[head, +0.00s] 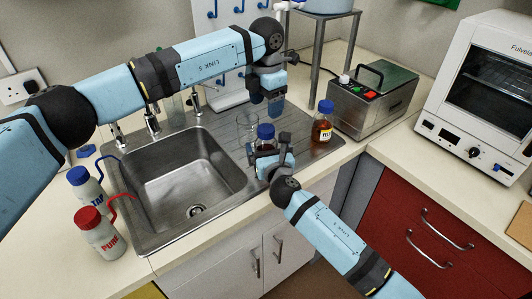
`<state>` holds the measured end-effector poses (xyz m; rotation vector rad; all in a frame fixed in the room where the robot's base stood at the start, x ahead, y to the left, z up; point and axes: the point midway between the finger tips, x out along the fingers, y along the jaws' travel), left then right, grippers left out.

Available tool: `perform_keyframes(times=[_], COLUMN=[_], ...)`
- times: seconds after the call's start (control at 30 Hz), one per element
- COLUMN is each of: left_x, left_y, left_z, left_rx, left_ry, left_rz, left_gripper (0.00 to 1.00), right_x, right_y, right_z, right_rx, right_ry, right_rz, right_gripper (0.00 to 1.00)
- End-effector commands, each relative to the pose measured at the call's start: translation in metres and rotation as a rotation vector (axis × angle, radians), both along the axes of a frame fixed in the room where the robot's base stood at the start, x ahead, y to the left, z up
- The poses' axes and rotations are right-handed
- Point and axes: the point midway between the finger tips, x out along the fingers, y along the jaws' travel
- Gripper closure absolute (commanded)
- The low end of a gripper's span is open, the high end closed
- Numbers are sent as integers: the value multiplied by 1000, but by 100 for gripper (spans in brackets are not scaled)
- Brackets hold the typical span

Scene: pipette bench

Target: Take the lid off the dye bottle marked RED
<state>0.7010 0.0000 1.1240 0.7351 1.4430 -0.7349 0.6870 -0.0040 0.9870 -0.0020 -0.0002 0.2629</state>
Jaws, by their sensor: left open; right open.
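A bottle with a blue lid (265,131) stands on the sink's drainboard. Its label is hidden behind my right gripper, so I cannot read its mark. My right gripper (267,152) is open at the front of this bottle; I cannot tell whether its fingers touch it. My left gripper (275,106) is open and empty, pointing down just above and slightly right of the blue lid.
A clear glass beaker (246,125) stands just behind and left of the bottle. The sink basin (188,180) lies to the left. Wash bottles marked TAP (92,192) and PURE (98,233) stand at its left. A metal water bath (374,100) stands at the right.

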Motion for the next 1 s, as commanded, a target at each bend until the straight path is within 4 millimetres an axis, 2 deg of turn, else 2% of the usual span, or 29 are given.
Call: perform_keyframes(times=[0.13,0.4,0.8,0.83,1.0], left_x=[0,0,0,0,0], left_y=[0,0,0,0,0], left_z=[0,0,0,0,0], left_rx=[0,0,0,0,0], left_ry=[0,0,0,0,0], left_rz=[0,0,-5,-13,-165], left_gripper=[31,31,31,31,31], right_x=[7,8,8,8,7], right_y=[2,2,2,2,2], right_z=[0,0,0,0,0], right_rx=[1,1,1,1,1], right_ry=[0,0,0,0,1], right_rz=[1,1,1,1,1], right_gripper=[3,3,94,99,99])
